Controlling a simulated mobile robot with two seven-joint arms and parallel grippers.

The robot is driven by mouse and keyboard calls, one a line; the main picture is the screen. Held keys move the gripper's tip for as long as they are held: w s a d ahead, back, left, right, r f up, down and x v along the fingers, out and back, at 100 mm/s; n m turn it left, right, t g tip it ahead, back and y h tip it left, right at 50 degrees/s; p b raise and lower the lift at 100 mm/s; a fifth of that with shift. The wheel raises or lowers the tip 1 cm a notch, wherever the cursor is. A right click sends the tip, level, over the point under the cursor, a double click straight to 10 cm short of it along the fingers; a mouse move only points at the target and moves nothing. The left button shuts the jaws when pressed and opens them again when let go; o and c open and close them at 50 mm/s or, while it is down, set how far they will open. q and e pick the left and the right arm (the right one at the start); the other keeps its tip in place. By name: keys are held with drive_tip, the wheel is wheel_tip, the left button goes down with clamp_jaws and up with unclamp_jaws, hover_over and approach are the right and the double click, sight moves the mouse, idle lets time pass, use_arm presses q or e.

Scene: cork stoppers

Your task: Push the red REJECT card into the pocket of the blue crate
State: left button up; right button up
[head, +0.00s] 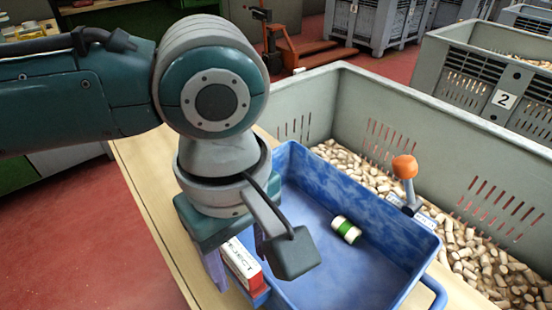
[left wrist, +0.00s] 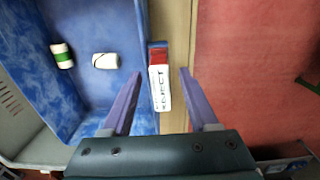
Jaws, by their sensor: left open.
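The REJECT card (head: 243,262), red and white with lettering, is at the left outer side of the blue crate (head: 300,155). It also shows in the left wrist view (left wrist: 160,88), beside the crate's wall (left wrist: 142,50). A blue part, seemingly the pocket (head: 262,297), shows at the card's lower end; how far the card sits in it I cannot tell. My left gripper (head: 236,268) points down over the card. In the left wrist view its fingers (left wrist: 160,74) are open, one on each side of the card, with gaps. My arm hides part of the crate. My right gripper is out of view.
A green-banded stopper (head: 346,230) lies in the crate; a pale one (left wrist: 105,61) shows there too. An orange-knobbed handle (head: 404,168) stands at the crate's right rim. A large grey bin (head: 390,110) of corks stands behind. Bare wooden bench (head: 150,180) lies left of the crate.

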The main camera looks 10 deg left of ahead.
use_arm(q)
drive_tip(key=shift+r, duration=0.1)
wheel_tip(320, 180, up, 10)
drive_tip(key=shift+f+p, duration=0.1)
drive_tip(key=shift+p, duration=0.95)
